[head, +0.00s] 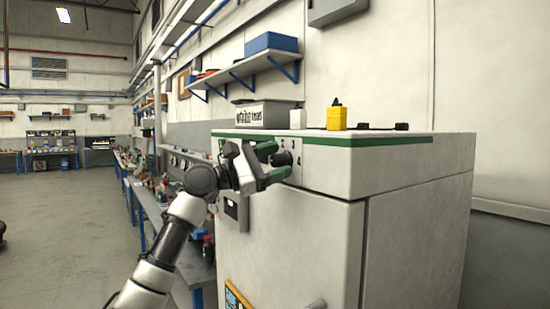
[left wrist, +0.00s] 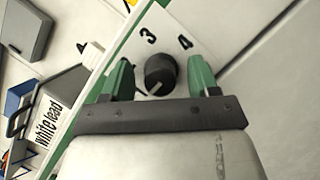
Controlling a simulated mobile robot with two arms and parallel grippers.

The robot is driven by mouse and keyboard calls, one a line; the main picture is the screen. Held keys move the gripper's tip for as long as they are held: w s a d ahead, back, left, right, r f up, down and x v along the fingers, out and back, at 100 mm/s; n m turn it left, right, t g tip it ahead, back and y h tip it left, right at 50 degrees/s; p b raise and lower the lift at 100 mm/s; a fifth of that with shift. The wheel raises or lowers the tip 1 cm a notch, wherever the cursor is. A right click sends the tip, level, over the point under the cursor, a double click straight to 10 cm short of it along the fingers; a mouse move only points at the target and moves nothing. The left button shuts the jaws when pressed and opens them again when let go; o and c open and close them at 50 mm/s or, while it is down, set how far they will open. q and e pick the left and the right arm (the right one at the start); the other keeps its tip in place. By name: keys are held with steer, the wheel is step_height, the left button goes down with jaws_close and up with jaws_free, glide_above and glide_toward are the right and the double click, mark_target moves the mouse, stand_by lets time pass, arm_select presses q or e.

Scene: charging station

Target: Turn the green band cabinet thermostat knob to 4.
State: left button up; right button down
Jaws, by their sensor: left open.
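The white cabinet (head: 291,241) with a green band (head: 372,140) along its top edge stands at the right in the head view. Its dark thermostat knob (head: 281,158) sits on the front just under the band, beside a printed 4. In the left wrist view the knob (left wrist: 160,74) lies between my gripper's two green fingers, with 3 and 4 printed above it. A pale mark on the knob is at its lower left. My left gripper (head: 272,160) is open, with a finger on either side of the knob. Contact cannot be told. My right gripper is not in view.
On the cabinet top are a grey labelled box (head: 266,115), a yellow block (head: 337,118) and a dark flat tool (head: 383,127). A wall shelf (head: 245,67) with a blue box is above. A long workbench (head: 150,203) runs along the left; the floor beyond is open.

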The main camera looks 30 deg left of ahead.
arm_select(q)
steer(key=shift+c, duration=1.1)
steer(key=c, duration=0.7)
